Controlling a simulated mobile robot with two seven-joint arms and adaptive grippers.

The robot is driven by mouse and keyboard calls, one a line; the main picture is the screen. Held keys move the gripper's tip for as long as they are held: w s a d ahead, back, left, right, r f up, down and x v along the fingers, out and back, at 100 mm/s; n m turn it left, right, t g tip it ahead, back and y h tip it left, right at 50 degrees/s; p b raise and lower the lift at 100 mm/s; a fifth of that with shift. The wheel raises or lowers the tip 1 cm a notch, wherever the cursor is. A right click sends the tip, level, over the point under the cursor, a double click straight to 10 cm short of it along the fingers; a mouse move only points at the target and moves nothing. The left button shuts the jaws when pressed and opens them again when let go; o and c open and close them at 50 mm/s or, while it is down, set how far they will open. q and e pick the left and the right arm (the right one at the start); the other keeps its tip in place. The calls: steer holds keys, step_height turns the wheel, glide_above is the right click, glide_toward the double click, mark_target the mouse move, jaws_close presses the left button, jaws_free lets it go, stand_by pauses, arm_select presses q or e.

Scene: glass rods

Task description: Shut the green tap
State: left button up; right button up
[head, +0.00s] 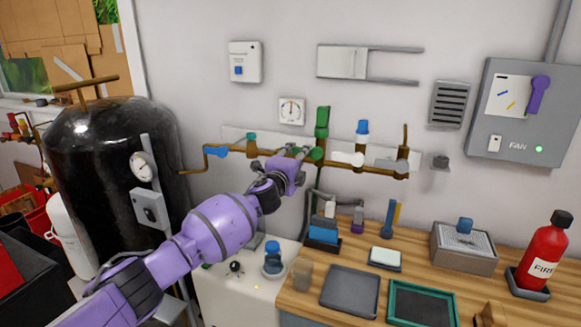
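The green tap (322,122) is on the copper pipe along the back wall. Its green handle stands upright, across the line of the pipe, with a round green part (317,154) below it. My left gripper (300,152), on the purple arm from the lower left, is at the pipe just left of and below the green handle. Its fingers are small and partly hidden by the wrist, so I cannot tell whether they are open or touch the tap. My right gripper is out of view.
A blue-topped tap (362,131) stands right of the green one, and a blue lever (216,152) lies along the pipe at left. A black tank (105,160) stands at left. The wooden worktop (330,275) below carries trays, and a fire extinguisher (545,250) stands at right.

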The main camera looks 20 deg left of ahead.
arm_select(q)
steer(key=s, duration=0.7)
steer(key=shift+a, duration=0.15)
steer(key=s+d+f+n+g+h+p, duration=0.15)
steer(key=s+d+f+n, duration=0.3)
steer(key=s+f, duration=0.6)
steer(key=s+d+f+n+g+h, duration=0.15)
steer(key=s+d+f+n, duration=0.3)
steer(key=s+f, duration=0.65)
steer(key=s+a+f+n+g+y, duration=0.1)
steer(key=s+f, duration=0.5)
steer(key=s, duration=0.6)
steer(key=s+f+n+g+y+p, duration=0.1)
steer(key=s+f+n+g, duration=0.2)
steer(key=s, duration=1)
steer(key=s+a+f+n+g+y+p, duration=0.1)
steer(key=s+f+n, duration=0.4)
steer(key=s+f, duration=0.5)
steer(key=s+g, duration=0.1)
steer(key=s, duration=0.2)
steer(key=shift+a, duration=0.3)
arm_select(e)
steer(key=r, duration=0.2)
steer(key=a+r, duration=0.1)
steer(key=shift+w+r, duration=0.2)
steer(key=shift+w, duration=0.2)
